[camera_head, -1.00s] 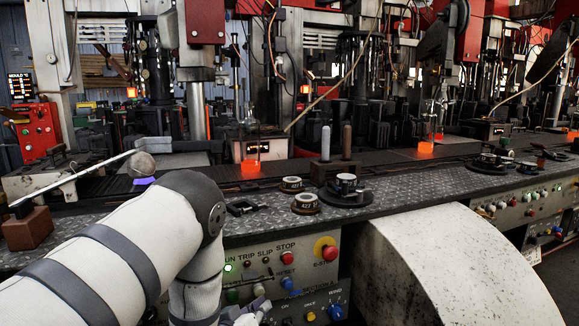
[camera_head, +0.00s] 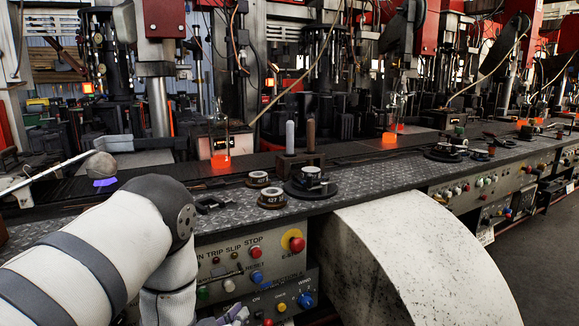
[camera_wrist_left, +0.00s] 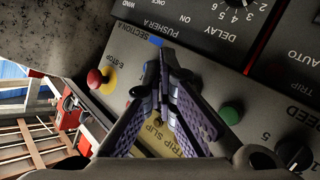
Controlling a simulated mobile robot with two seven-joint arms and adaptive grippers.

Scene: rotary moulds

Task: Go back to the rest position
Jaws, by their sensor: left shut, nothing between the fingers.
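My left arm comes in from the left in the head view and bends down in front of the machine bench. My left gripper (camera_head: 236,316) shows only in part at the bottom edge, low in front of the control panel (camera_head: 240,262). In the left wrist view the two purple-padded fingers of the left gripper (camera_wrist_left: 164,62) come together at the tips. They are shut with nothing between them, and the control panel (camera_wrist_left: 215,85) lies behind them. My right gripper is not in view.
The red e-stop button (camera_head: 297,244) is on the panel right of my arm. A large pale curved cover (camera_head: 420,262) stands right of it. Ring moulds (camera_head: 271,199) and a wooden block with two pins (camera_head: 299,162) sit on the bench. Orange glowing pieces (camera_head: 221,164) stand behind.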

